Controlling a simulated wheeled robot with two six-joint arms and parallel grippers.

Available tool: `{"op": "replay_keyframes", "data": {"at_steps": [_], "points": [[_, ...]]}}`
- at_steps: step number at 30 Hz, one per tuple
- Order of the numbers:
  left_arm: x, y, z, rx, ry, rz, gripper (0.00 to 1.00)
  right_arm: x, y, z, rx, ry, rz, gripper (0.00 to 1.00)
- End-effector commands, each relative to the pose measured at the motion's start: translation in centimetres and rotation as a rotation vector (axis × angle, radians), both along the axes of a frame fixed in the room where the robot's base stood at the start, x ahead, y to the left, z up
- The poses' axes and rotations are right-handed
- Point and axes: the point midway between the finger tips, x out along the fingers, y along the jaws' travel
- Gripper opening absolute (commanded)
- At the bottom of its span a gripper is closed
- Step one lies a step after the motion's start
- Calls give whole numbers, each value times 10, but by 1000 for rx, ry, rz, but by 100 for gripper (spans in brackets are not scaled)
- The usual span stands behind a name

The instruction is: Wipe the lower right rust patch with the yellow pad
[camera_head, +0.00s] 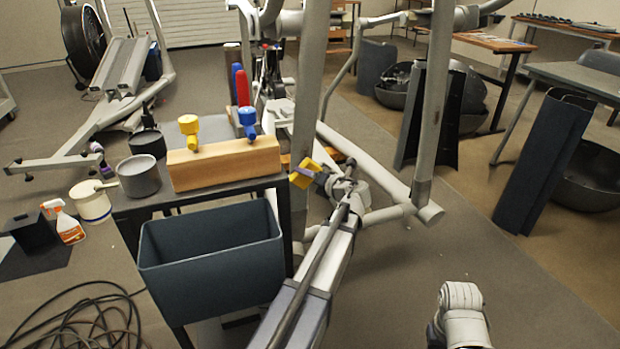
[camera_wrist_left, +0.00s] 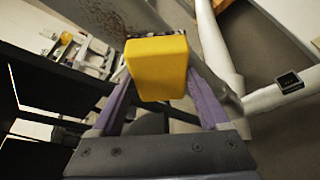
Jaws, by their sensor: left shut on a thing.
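My left gripper (camera_head: 311,175) is shut on the yellow pad (camera_head: 303,173), beside the grey upright tube of the elliptical (camera_head: 307,110). In the left wrist view, the pad (camera_wrist_left: 157,66) sits between the two purple fingers of the left gripper (camera_wrist_left: 160,92). Behind it runs a grey tube with a brownish, speckled rust patch (camera_wrist_left: 112,14) at the top. Whether the pad touches the tube I cannot tell. The lower right rust patch cannot be made out in the head view. Only a white part of my right arm shows at the bottom right; its gripper is out of view.
A small table left of the upright carries a wooden block (camera_head: 222,164) with colored-handled tools and a grey cup (camera_head: 139,177). A dark bin (camera_head: 212,262) stands in front.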

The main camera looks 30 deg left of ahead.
Motion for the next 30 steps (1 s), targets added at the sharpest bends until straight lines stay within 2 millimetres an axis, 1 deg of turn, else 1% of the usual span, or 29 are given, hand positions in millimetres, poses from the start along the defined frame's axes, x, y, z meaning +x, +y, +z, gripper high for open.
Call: {"op": "replay_keyframes", "data": {"at_steps": [9, 14, 17, 25, 27, 30], "points": [[4, 5, 0, 0, 0, 0, 34, 0, 0, 0, 0, 0, 0, 50], [4, 4, 3, 1, 0, -1, 34, 0, 0, 3, 0, 0, 0, 50], [4, 4, 9, 1, 0, -1, 34, 0, 0, 9, 0, 0, 0, 50], [5, 1, 33, 1, 0, -1, 34, 0, 0, 33, 0, 0, 0, 50], [6, 0, 36, 1, 0, -1, 34, 0, 0, 36, 0, 0, 0, 50], [6, 0, 37, 1, 0, -1, 34, 0, 0, 37, 0, 0, 0, 50]]}}
